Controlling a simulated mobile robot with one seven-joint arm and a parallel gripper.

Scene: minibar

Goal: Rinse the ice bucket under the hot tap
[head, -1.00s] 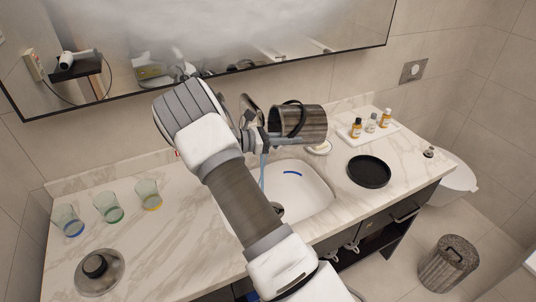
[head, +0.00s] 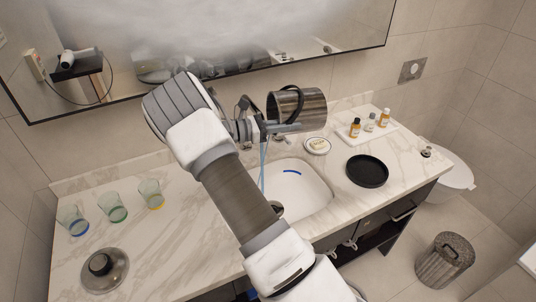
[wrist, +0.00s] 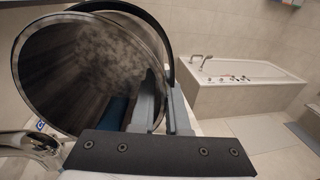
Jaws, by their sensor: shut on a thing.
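My gripper (head: 283,127) is shut on the ice bucket (head: 308,106), a shiny dark metal pail with a black handle. It holds the bucket tipped on its side, above the back of the sink and in front of the mirror. In the wrist view the bucket's round mouth (wrist: 85,75) fills the left, its inside patchy and greyish, with the gripper fingers (wrist: 160,105) at its rim. A thin water stream (head: 263,165) falls into the white basin (head: 312,203), left of the bucket. The tap is mostly hidden behind my arm; a chrome part (wrist: 30,145) shows in the wrist view.
Several glasses (head: 112,207) and a round lid (head: 105,269) stand on the left counter. A soap dish (head: 317,146), black tray (head: 367,171) and small bottles on a white tray (head: 352,137) are to the right. The mirror (head: 200,62) behind is partly fogged.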

